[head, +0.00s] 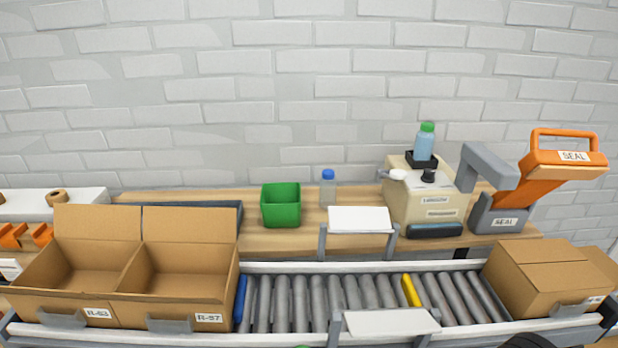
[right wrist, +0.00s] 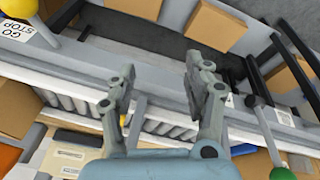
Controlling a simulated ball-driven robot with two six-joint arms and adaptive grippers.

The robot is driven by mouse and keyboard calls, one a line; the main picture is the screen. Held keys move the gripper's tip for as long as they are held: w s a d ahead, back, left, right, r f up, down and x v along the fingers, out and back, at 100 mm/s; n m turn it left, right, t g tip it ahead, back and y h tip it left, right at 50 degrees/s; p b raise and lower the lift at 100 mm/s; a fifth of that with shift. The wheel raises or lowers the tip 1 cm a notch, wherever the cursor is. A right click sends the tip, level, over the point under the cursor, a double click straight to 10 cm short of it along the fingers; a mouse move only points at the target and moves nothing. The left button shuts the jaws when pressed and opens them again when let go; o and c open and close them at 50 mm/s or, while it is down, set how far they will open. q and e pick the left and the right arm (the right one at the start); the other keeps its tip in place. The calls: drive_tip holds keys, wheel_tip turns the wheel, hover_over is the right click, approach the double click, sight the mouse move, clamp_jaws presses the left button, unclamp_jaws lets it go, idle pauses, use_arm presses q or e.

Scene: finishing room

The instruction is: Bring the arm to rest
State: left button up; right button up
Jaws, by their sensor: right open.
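My right gripper (right wrist: 160,72) shows in the right wrist view, its two grey fingers spread apart with nothing between them. Behind the fingers are the conveyor's pale rail and grey rollers (right wrist: 165,128), apart from the fingers as far as I can tell. No gripper can be made out in the head view, and my left gripper is not seen. A dark rounded shape at the bottom edge of the head view is too cut off to identify.
The roller conveyor (head: 318,303) carries two open cartons (head: 62,300) at left and a closed carton (head: 545,275) at right. Behind it, the bench (head: 250,240) holds a green bin (head: 281,205), a bottle (head: 328,190), a cream machine (head: 415,205) and an orange-handled sealer (head: 550,170). The middle rollers are clear.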

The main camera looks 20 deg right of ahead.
drive_tip(key=s+d+f+g+b, duration=0.1)
drive_tip(key=s+f+b, duration=0.4)
drive_tip(key=f, duration=1)
drive_tip(key=s+d+f+b, duration=0.1)
drive_tip(key=s+f+b, duration=0.3)
drive_tip(key=f, duration=1)
use_arm(q)
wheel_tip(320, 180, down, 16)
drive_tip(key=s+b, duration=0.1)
drive_tip(key=b, duration=0.4)
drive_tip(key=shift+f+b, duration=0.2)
drive_tip(key=shift+b, duration=0.2)
use_arm(e)
drive_tip(key=s+f, duration=1.2)
drive_tip(key=f, duration=0.1)
drive_tip(key=shift+s+g, duration=0.35)
drive_tip(key=shift+g, duration=0.05)
